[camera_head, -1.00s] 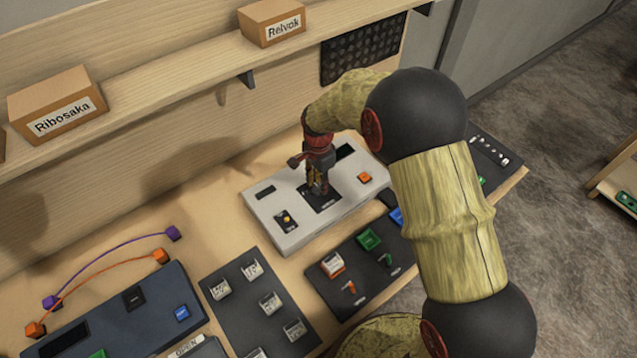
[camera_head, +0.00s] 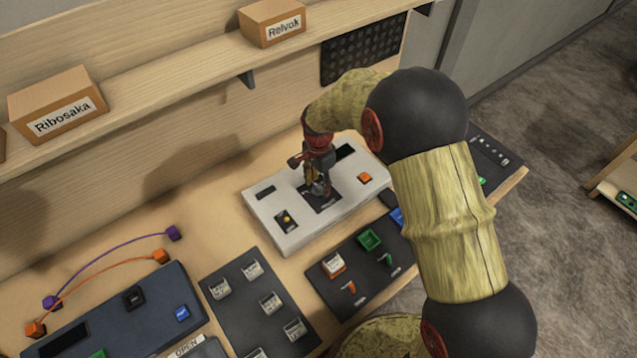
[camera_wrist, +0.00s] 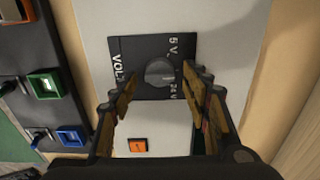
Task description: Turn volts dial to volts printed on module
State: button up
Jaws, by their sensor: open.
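The volts dial (camera_wrist: 158,73) is a round grey knob on a black plate (camera_wrist: 125,50) marked "VOL", "5V" and "24V" in the wrist view. The plate is set in a light grey console (camera_head: 290,234), and in the head view my gripper partly covers it. My gripper (camera_wrist: 160,100) is open, its two fingers spread to either side below the dial in the wrist picture, with nothing between them. In the head view my gripper (camera_head: 320,190) hangs over the plate. Which module's printed volts apply, I cannot read.
An orange button (camera_head: 365,178) and a yellow-topped control (camera_head: 286,218) sit on the same console. A dark panel (camera_head: 340,285) with green and orange parts lies in front. A panel of labelled modules (camera_head: 235,310) lies front left. The shelf holds boxes "Relvok" (camera_head: 272,22) and "Ribosaka" (camera_head: 58,104).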

aim_at(319, 186)
notch_tip(319, 186, up, 12)
dwell(0.5)
dwell(0.4)
jog(key=s+d+r+n+t+b, duration=0.2)
jog(key=s+d, duration=0.3)
jog(key=s, duration=0.4)
jog(key=s+d+r+n+t+b, duration=0.1)
jog(key=s+d+r+n+b, duration=0.3)
jog(key=s, duration=0.5)
jog(key=s+d+r+n+t+b, duration=0.2)
jog(key=s+d+n, duration=0.3)
jog(key=s, duration=0.5)
jog(key=shift+d+r+t+b, duration=0.3)
jog(key=shift+d+r+b, duration=0.25)
jog(key=shift+d, duration=0.6)
